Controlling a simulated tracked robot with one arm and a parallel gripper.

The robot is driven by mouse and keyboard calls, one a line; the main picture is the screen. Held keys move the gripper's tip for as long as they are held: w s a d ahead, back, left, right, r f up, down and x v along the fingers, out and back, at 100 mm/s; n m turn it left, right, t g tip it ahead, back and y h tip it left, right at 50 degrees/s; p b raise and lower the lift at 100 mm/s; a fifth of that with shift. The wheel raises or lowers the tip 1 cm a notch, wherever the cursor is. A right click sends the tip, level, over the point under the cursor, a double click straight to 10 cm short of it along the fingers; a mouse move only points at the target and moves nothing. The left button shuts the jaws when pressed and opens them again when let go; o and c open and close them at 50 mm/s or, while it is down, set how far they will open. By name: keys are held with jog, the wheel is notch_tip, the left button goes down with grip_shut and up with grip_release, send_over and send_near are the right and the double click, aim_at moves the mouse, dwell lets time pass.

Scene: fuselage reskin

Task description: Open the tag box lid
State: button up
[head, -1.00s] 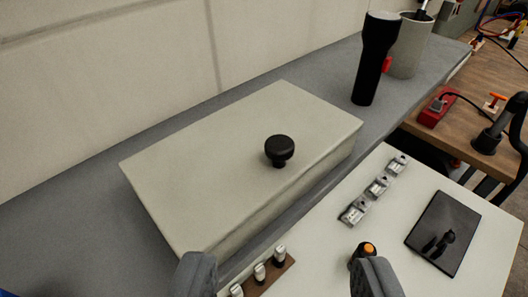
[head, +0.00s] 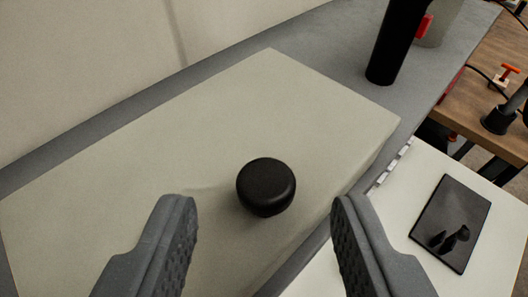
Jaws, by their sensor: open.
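The tag box (head: 130,150) is a pale grey-beige box on a grey shelf. Its lid is shut and carries a round black knob (head: 266,186) near the front edge. My gripper (head: 264,207) is open, with one grey ridged finger to the left of the knob and the other to the right. Both fingers are apart from the knob, and nothing is between them but the view of the knob and lid. The lower sides of the box are mostly out of view.
A black cylinder (head: 393,42) stands on the grey shelf (head: 325,42) behind the box, with a grey cup (head: 440,25) beside it. A dark flat panel (head: 450,222) lies on the white table (head: 412,180) at right. A wall rises behind the shelf.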

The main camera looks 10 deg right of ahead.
aim_at(211, 148)
jog(key=shift+x, duration=1.3)
grip_shut()
